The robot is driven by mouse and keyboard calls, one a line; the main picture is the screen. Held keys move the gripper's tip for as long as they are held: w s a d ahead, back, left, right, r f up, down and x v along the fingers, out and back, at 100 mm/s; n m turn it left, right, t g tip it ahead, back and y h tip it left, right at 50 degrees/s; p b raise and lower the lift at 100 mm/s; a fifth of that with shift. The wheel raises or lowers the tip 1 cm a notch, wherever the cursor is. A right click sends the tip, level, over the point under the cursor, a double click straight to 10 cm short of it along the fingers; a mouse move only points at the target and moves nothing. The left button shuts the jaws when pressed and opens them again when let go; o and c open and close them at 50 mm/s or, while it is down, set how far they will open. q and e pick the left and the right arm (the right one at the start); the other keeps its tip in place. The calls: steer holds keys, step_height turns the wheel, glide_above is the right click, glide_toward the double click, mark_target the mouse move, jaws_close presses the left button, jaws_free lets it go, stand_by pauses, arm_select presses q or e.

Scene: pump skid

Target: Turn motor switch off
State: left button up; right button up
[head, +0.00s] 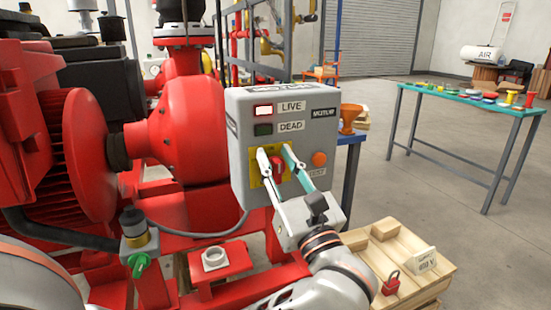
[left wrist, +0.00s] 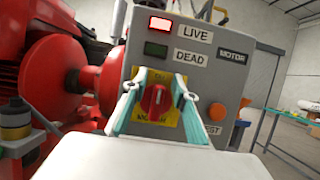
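The motor switch is a red rotary knob (head: 278,168) on a yellow plate (head: 256,181), on the front of a grey control box (head: 240,130). In the left wrist view the knob (left wrist: 155,99) stands with its grip about upright. The lamp beside LIVE (head: 264,111) glows and the dark green lamp beside DEAD (head: 263,129) looks unlit. My left gripper (head: 276,154) is open in front of the plate. In the left wrist view its teal-padded fingers (left wrist: 162,88) are on either side of the knob, with visible gaps. They hide parts of the plate. My right gripper is not in view.
An orange button (head: 319,159) sits right of the switch. The red pump (head: 180,140) and motor stand left of the box. A wooden crate (head: 440,270) with a red padlock (head: 391,283) is below right. A teal-topped table (head: 470,96) stands farther right, with open floor before it.

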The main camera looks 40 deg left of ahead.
arm_select(q)
steer(key=shift+d, duration=0.1)
jaws_close()
steer(key=shift+f, duration=0.1)
